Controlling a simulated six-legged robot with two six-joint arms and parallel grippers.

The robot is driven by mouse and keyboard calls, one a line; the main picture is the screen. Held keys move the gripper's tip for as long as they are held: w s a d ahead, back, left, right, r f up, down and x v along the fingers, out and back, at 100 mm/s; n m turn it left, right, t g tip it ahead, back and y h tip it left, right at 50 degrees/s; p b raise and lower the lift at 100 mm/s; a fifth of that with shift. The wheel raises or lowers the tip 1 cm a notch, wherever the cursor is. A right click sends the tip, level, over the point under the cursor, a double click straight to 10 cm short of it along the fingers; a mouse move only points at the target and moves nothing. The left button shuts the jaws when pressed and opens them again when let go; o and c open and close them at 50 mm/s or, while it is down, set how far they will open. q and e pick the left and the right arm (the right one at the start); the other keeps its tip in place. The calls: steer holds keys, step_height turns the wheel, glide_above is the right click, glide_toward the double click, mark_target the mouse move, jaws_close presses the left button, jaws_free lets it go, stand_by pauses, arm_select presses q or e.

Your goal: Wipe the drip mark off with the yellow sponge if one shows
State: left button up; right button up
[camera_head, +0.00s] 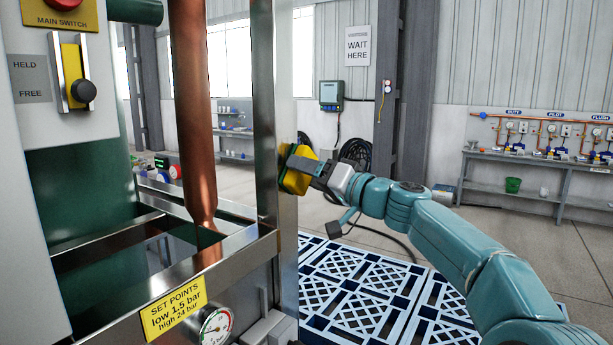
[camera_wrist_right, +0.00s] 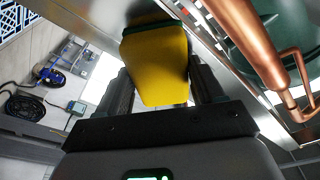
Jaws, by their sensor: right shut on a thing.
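The yellow sponge (camera_head: 297,172) is in my right gripper (camera_head: 311,170), beside the upright steel post (camera_head: 264,120) of the machine. In the right wrist view the sponge (camera_wrist_right: 158,65) sits between the two fingers of the gripper (camera_wrist_right: 160,88), with a dark green layer along its far edge. The sponge is at or very close to the post's steel face; I cannot tell whether it touches. No drip mark shows clearly in either view; the sponge and gripper hide part of the post. My left gripper is not in view.
A copper pipe (camera_head: 193,110) stands inside the steel frame, left of the post. A yellow set-points label (camera_head: 174,308) and a pressure gauge (camera_head: 216,327) are at the lower front. Blue slatted flooring (camera_head: 365,290) lies below my right arm. Open floor extends behind.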

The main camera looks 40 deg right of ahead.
mark_target(296, 179)
steer(key=shift+s+a+f+b, duration=0.15)
steer(key=shift+a+f+b, duration=0.1)
steer(key=shift+a+b, duration=0.3)
steer(key=shift+s+a+r+b, duration=0.1)
steer(key=shift+s+a+b, duration=0.25)
steer(key=shift+a, duration=0.3)
steer(key=shift+s+a+b, duration=0.15)
steer(key=shift+a+b, duration=0.3)
steer(key=shift+a, duration=0.2)
steer(key=shift+r+p, duration=1.3)
steer(key=shift+r, duration=0.35)
steer(key=shift+w+d, duration=0.7)
steer(key=shift+d, duration=1.25)
steer(key=shift+s+a+f+b, duration=0.1)
steer(key=shift+s+a+b, duration=0.2)
steer(key=shift+a, duration=0.35)
steer(key=shift+s+a+b, duration=0.2)
steer(key=shift+a+b, duration=0.2)
steer(key=shift+a, duration=0.3)
steer(key=shift+s+a+f+b, duration=0.1)
steer(key=shift+s+a+b, duration=0.2)
steer(key=shift+a, duration=0.35)
steer(key=shift+d, duration=0.1)
